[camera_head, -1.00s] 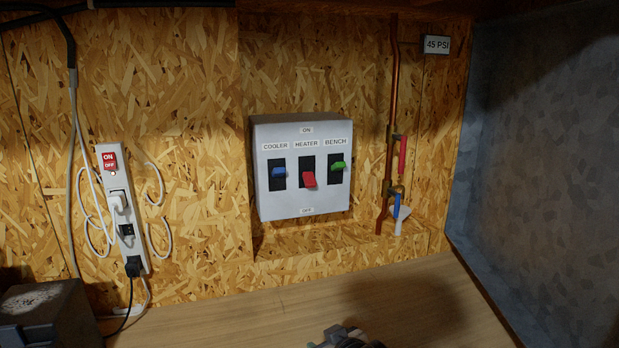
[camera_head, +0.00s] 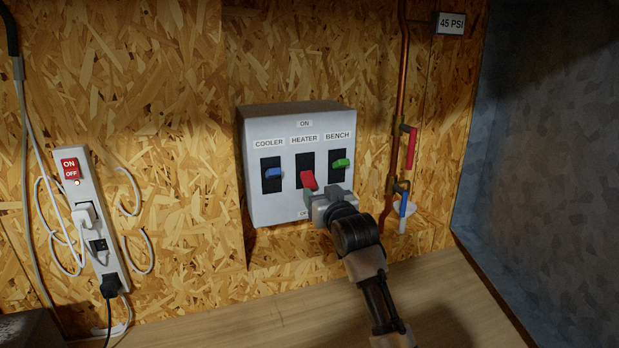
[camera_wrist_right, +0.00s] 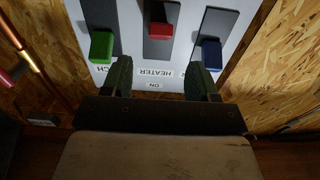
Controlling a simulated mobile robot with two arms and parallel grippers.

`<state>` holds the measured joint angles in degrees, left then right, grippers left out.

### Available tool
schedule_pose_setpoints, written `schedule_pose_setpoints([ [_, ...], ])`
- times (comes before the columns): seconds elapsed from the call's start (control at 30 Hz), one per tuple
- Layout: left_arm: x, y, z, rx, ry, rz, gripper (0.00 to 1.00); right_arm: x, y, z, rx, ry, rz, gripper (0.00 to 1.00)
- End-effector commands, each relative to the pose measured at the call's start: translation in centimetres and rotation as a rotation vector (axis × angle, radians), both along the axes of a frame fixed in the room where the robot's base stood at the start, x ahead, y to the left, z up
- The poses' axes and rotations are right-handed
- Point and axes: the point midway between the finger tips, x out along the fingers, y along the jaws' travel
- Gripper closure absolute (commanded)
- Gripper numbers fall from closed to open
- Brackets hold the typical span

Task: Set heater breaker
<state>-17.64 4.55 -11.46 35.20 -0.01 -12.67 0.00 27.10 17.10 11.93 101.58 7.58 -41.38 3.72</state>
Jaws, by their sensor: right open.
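The breaker box (camera_head: 290,215) is a pale box on the chipboard wall with COOLER, HEATER and BENCH switches. The red heater lever (camera_head: 307,180) sits low in its black slot, tilted toward the OFF label. My left gripper is not in view.
The blue cooler lever (camera_head: 273,173) and green bench lever (camera_head: 341,163) flank the heater lever. A copper pipe with a red valve handle (camera_head: 411,148) and blue handle (camera_head: 403,204) stands to the right. A power strip (camera_head: 92,220) with cables hangs at left.

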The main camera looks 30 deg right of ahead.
Motion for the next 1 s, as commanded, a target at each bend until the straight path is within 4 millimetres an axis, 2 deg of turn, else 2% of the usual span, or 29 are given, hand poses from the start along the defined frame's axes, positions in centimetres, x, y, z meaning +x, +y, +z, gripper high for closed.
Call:
schedule_pose_setpoints([
  [0.1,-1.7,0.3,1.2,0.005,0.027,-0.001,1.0,2.1,-0.4,0.4,0.001,0.003,0.001,0.4],
  [0.17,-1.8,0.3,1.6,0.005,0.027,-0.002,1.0,3.0,-0.7,0.4,0.0,0.002,0.0,0.4],
  [0.27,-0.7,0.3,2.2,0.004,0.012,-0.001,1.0,4.4,-1.0,0.3,0.002,0.004,0.0,0.4],
  [0.43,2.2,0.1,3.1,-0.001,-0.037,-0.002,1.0,6.3,-1.4,0.3,-0.001,0.002,0.001,0.4],
  [0.57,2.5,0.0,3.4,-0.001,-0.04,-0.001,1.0,7.1,-1.6,0.1,-0.001,0.002,0.001,0.4],
  [0.8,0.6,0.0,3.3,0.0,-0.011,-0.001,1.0,7.4,-1.7,0.0,-0.001,0.0,0.001,0.4],
  [0.93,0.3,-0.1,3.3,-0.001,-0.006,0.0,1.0,7.4,-1.7,0.0,-0.001,0.0,0.001,0.4],
  [0.97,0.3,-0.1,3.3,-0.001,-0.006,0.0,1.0,7.4,-1.7,0.0,-0.001,0.001,0.001,0.42],
  [1.0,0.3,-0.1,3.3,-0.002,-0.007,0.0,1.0,7.4,-1.7,0.0,-0.001,0.001,0.001,0.48],
])
